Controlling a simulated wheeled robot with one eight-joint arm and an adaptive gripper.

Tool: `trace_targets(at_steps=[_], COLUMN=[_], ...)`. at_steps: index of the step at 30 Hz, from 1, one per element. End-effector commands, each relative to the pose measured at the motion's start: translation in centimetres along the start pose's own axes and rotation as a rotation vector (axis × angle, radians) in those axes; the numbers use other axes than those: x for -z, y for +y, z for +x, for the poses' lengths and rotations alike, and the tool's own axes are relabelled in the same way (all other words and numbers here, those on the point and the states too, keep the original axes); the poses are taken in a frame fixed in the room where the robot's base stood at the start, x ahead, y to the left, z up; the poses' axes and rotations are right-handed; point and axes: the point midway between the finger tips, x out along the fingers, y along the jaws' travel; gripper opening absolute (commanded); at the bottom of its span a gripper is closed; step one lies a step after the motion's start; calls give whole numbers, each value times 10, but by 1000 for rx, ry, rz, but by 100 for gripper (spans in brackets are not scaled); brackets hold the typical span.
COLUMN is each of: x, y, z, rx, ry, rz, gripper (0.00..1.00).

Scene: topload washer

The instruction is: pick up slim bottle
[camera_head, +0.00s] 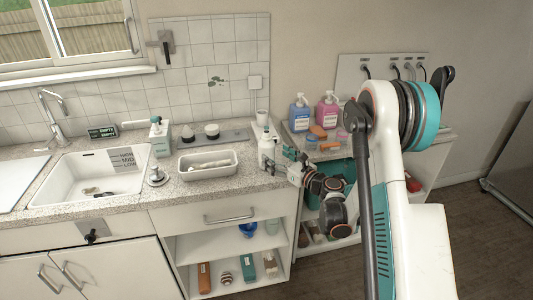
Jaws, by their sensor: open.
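A slim white bottle (266,148) stands upright near the right end of the speckled counter. My gripper (277,160) is at the counter's right edge, its dark and teal fingers just to the right of the bottle. The fingers are open. They partly overlap the bottle's right side in this view, and I cannot tell whether they touch it. The arm reaches in from the right.
A white tray (188,172) lies left of the bottle, and a white cup (262,116) stands behind it. A soap bottle (160,140) stands by the sink (70,190). Blue (300,114) and pink (327,112) bottles stand on the right shelf unit.

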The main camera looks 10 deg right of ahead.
Motion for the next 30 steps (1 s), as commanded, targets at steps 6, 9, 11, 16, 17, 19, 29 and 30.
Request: trace_targets(at_steps=[6, 9, 11, 16, 17, 19, 29, 30], x=[0, -2, -3, -4, -4, -5, -5, -5], y=[1, 1, 1, 1, 1, 0, 0, 0], z=[15, 30, 38, 55, 56, 57, 57, 57], rx=[0, -2, -1, 0, 0, 1, 1, 1], ry=[0, 0, 0, 0, 0, 0, -1, -1], rz=[1, 1, 1, 1, 1, 1, 1, 1], gripper=[76, 76, 76, 76, 76, 76, 39, 30])
